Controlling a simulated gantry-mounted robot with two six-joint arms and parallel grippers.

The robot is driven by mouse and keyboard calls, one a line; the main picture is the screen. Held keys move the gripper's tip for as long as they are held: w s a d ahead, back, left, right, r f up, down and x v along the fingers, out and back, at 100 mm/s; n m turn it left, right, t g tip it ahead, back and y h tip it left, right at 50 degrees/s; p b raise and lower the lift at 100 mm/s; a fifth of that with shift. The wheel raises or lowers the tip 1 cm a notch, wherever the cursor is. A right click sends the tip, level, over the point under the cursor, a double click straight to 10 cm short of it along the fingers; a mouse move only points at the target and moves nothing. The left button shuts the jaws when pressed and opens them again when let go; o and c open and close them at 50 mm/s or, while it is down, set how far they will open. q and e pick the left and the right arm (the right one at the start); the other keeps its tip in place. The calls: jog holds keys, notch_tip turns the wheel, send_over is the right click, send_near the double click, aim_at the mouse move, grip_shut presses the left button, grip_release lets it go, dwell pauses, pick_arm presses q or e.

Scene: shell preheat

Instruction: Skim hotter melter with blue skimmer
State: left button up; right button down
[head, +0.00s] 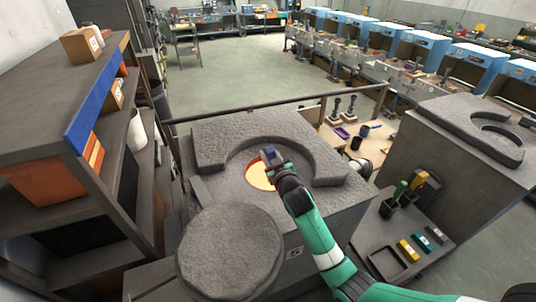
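The nearer melter (335,205) is a rough grey block with a raised curved rim around its opening. Orange-yellow glowing melt (257,175) shows in the opening. A second grey melter (450,150) stands at the right; its inside is hidden and the two heats cannot be compared. My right gripper (270,154) is over the glowing opening, at the end of the green and black arm. A small dark bluish part shows at its tip; I cannot tell if this is the blue skimmer or the gripper itself. Its fingers are not clear. My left gripper is not in view.
A round grey lid (230,250) lies in front of the opening. A shelf (60,190) stands close at the left. A rail (255,108) runs behind the melter.

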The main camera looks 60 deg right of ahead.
notch_tip(320, 180, up, 11)
jog(key=p, duration=0.8)
